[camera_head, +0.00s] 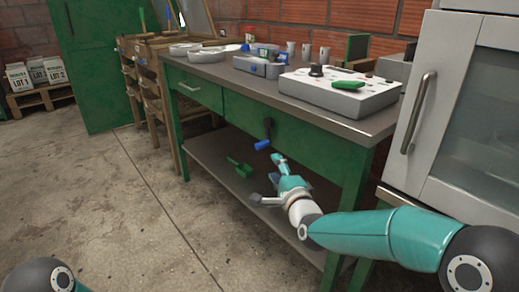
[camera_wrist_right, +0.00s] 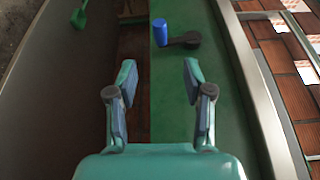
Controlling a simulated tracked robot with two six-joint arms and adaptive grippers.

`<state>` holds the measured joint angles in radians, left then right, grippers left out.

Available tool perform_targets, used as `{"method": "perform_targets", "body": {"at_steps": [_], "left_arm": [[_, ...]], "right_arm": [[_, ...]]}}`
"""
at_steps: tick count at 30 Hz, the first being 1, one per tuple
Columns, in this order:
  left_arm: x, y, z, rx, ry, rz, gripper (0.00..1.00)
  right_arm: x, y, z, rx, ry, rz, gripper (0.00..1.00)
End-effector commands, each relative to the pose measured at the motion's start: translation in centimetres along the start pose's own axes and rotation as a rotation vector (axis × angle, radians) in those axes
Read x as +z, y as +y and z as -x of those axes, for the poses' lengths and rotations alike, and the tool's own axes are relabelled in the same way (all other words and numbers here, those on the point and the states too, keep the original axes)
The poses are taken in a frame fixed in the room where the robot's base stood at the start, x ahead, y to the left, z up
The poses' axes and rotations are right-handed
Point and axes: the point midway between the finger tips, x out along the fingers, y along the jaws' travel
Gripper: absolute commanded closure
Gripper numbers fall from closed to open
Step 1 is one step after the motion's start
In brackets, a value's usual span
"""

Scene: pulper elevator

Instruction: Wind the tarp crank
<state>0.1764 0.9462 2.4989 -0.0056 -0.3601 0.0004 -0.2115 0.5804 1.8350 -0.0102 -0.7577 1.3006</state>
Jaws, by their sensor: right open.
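The crank has a blue grip (camera_head: 262,145) on a dark arm (camera_head: 268,127), mounted on the green front panel of the workbench. In the right wrist view its blue grip (camera_wrist_right: 160,33) and dark arm (camera_wrist_right: 184,40) lie beyond my fingertips. My right gripper (camera_head: 268,180) is open and empty in front of the bench, below and close to the crank, not touching it. In the right wrist view both fingers (camera_wrist_right: 158,82) are spread apart. Of my left arm only a joint shows at the bottom left; its gripper is out of view. No tarp is identifiable.
The workbench top (camera_head: 237,82) carries a white-topped device (camera_head: 340,92), a grey box (camera_head: 259,66) and several cups. A green object (camera_head: 240,167) lies on the lower shelf (camera_head: 212,153). A white cabinet (camera_head: 459,110) stands at right. The floor at left is clear.

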Motion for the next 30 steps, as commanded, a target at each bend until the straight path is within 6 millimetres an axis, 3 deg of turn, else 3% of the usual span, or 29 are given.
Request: {"method": "perform_targets", "body": {"at_steps": [6,18,30], "left_arm": [[0.0,-0.2,-0.5,0.0,0.0,0.0,0.6],[0.0,-0.4,-1.0,0.0,0.0,0.0,0.6],[0.0,-0.4,-1.1,0.0,0.0,0.0,0.6]], "right_arm": [[0.1,0.2,-4.0,0.0,-0.001,0.001,0.49],[0.1,0.2,-10.2,0.0,-0.001,0.002,0.49],[0.2,0.1,-13.4,0.001,-0.002,0.002,0.49]]}}
